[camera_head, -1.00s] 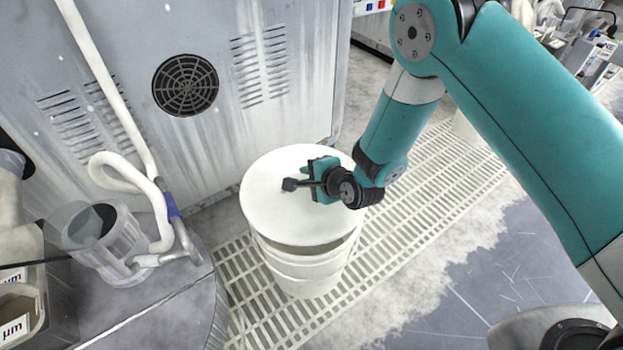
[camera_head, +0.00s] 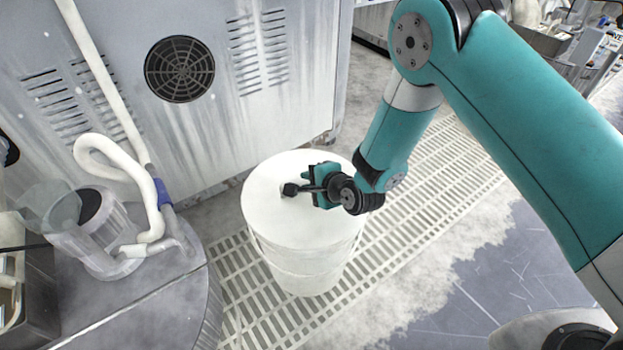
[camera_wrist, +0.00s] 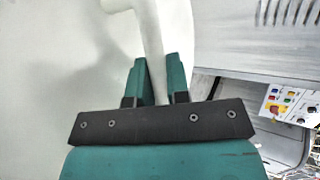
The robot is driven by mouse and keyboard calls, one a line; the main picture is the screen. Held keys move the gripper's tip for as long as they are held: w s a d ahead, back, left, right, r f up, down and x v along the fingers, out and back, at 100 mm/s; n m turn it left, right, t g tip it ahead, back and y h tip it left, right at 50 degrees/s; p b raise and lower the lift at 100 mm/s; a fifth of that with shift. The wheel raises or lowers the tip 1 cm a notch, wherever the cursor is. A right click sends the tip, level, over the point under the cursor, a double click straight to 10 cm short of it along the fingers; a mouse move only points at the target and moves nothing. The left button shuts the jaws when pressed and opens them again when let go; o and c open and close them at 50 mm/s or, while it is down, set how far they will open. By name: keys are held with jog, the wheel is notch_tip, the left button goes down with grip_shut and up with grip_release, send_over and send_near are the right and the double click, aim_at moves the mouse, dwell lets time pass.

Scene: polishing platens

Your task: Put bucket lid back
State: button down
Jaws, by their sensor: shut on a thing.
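The white round bucket lid (camera_head: 274,222) lies level on top of the white bucket (camera_head: 305,272) in the head view, with no gap showing along the front rim. My gripper (camera_head: 308,188) is over the lid, reaching in from the right. In the wrist view my gripper (camera_wrist: 158,82) is shut on the lid's pale curved handle (camera_wrist: 148,35), which passes between the two teal fingers. The lid's pale surface fills the left of that view. The bucket's far rim is hidden by the lid.
The bucket stands on a pale slatted floor grating (camera_head: 405,235). A grey machine cabinet (camera_head: 215,130) with a round vent is close behind. A round grey table (camera_head: 150,305) with a clear container (camera_head: 105,235) and white hose (camera_head: 145,190) is at left.

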jog(key=shift+f+b, duration=0.35)
jog(key=shift+f, duration=0.15)
jog(key=c, duration=1)
grip_release()
